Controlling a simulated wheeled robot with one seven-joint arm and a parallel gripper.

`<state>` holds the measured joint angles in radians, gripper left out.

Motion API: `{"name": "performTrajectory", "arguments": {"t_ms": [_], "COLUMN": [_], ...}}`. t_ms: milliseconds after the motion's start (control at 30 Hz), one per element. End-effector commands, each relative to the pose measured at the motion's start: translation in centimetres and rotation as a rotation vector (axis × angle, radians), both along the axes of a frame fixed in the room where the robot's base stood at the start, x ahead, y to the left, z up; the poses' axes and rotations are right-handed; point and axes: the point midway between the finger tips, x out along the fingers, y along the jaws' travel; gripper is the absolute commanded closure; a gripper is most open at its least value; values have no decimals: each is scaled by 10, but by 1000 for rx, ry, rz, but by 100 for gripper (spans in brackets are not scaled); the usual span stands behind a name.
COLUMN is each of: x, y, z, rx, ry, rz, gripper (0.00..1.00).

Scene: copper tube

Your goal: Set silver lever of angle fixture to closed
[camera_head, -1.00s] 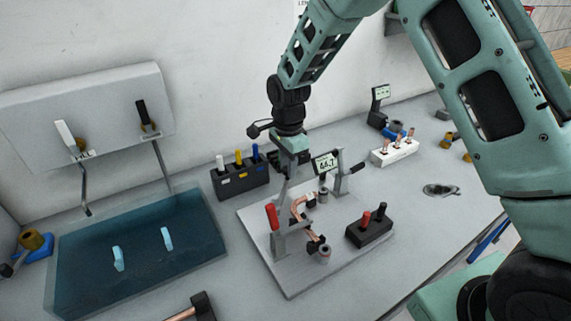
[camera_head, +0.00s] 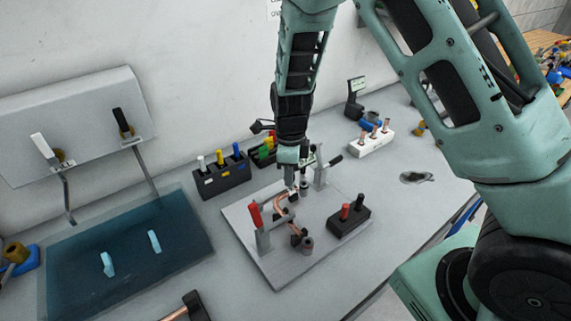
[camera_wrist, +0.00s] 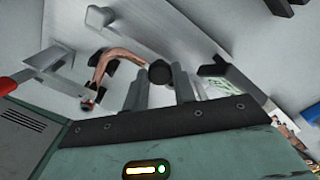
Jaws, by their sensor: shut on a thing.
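The angle fixture (camera_head: 283,258) is a flat grey plate on the bench. A silver upright clamp with a red handle (camera_head: 255,214) stands at its left, and a clamp with a black handle (camera_head: 336,160) at its back right. A bent copper tube (camera_head: 281,203) lies between them; it also shows in the wrist view (camera_wrist: 122,55). My gripper (camera_head: 291,187) points down at the plate's middle, beside the tube. In the wrist view my gripper's fingers (camera_wrist: 158,92) are close on both sides of a dark round knob (camera_wrist: 160,72). Whether this knob belongs to the silver lever is unclear.
A dark holder with coloured pegs (camera_head: 221,180) stands behind left. A blue translucent tank (camera_head: 125,262) is at left. A white block with copper pieces (camera_head: 372,142) is behind right.

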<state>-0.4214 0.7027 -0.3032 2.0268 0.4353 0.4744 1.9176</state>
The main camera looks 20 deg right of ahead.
Motion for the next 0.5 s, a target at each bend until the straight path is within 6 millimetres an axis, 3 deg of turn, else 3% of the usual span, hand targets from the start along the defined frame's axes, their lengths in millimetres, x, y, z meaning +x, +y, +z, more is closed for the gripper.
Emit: {"name": "performTrajectory", "arguments": {"t_ms": [500], "x": [-6], "y": [0], "z": [1], "rx": [1], "ry": [-3], "rz": [-75], "gripper": [100]}}
